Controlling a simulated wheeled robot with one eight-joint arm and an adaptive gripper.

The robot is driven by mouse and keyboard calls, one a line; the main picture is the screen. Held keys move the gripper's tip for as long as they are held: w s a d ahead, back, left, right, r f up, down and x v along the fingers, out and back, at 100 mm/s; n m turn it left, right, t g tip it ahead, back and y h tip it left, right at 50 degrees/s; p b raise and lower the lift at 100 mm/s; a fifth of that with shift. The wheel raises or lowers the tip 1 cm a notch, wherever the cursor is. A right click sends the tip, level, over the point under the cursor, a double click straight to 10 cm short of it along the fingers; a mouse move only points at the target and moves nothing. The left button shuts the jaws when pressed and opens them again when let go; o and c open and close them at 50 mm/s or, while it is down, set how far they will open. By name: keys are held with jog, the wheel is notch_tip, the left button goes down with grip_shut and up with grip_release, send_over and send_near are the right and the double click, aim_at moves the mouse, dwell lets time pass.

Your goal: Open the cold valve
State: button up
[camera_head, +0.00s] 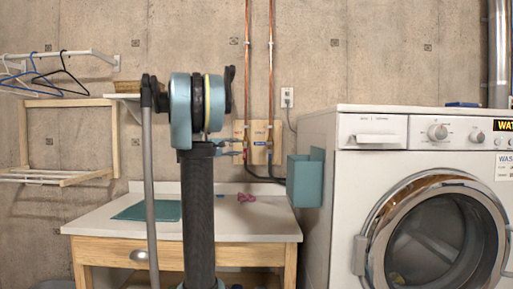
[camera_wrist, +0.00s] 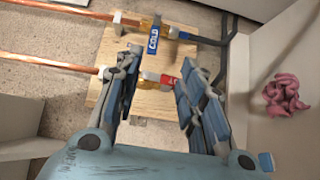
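The cold valve (camera_wrist: 172,34) is on a wooden board (camera_wrist: 168,107) on the wall, beside a blue COLD label (camera_wrist: 153,39). Its blue handle is small in the wrist view. A second valve with a red handle (camera_wrist: 169,80) sits below it there. My gripper (camera_wrist: 160,66) is open, its two fingers apart, with the red handle showing between them. I cannot tell whether a finger touches anything. In the head view my gripper (camera_head: 232,148) reaches the board (camera_head: 258,155), partly hidden behind my arm.
Copper pipes (camera_head: 271,65) run up the wall from the valves. Dark hoses (camera_wrist: 207,41) leave the other side. A teal box (camera_head: 305,180) hangs on the washing machine (camera_head: 345,240) at right. A pink cloth (camera_head: 246,197) lies on the table (camera_head: 240,225).

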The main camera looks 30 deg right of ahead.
aim_at(258, 144)
jog(key=x, duration=1.2)
jog(key=r+x, duration=0.1)
jog(key=x, duration=0.5)
jog(key=shift+w+r, duration=0.1)
jog(key=shift+w, duration=0.15)
jog(key=shift+c, duration=0.3)
